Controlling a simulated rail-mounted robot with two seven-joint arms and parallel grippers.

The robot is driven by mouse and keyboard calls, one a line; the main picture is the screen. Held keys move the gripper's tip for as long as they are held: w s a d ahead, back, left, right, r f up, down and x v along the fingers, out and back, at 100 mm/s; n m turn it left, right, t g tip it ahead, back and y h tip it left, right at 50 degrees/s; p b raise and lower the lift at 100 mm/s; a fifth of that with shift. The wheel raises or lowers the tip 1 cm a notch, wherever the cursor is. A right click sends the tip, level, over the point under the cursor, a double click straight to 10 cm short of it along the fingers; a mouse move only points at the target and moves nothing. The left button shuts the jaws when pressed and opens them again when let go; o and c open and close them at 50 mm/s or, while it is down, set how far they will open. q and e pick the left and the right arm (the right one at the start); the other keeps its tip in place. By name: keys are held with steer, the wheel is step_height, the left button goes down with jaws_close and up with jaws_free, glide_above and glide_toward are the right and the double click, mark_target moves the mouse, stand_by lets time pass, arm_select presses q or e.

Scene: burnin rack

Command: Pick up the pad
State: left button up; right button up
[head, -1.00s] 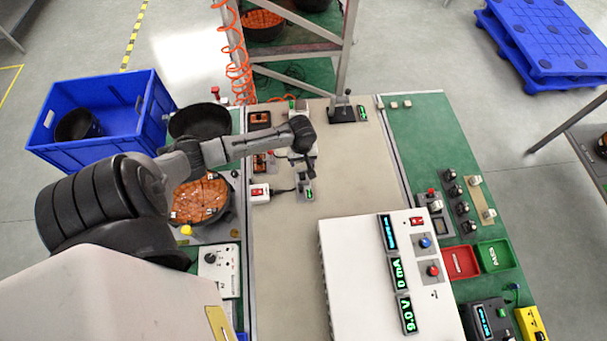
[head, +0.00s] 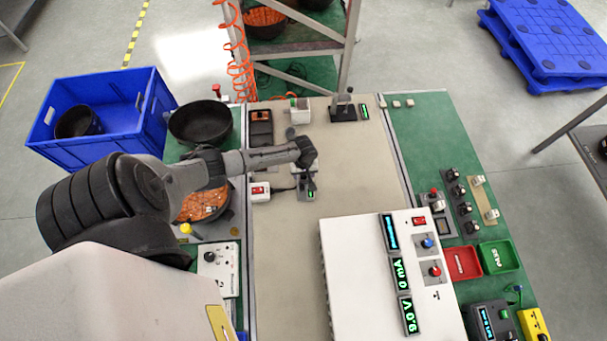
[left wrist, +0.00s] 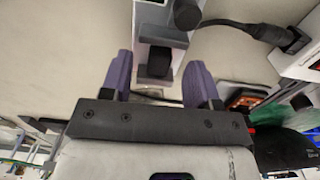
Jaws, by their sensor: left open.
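My left gripper (head: 304,168) is over the left part of the beige bench, beside a small grey fixture (head: 308,190) with a green display. In the left wrist view its two purple fingers (left wrist: 160,60) are apart. Between them is a small dark block (left wrist: 159,66) on the end of a pale fixture; I cannot tell whether this block is the pad. The fingers lie either side of it, with visible gaps. A black knob (left wrist: 187,15) and a cable are just beyond. My right gripper does not show.
A white box with a red switch (head: 260,191) is cabled to the fixture. A white instrument (head: 360,270) with green displays takes the bench's near right. A black stand (head: 342,113) is at the back. The beige surface (head: 355,175) right of the gripper is clear.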

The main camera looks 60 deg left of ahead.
arm_select(q)
steer(key=shift+f, duration=0.9)
steer(key=shift+c, duration=0.4)
jaws_close()
steer(key=shift+r, duration=0.15)
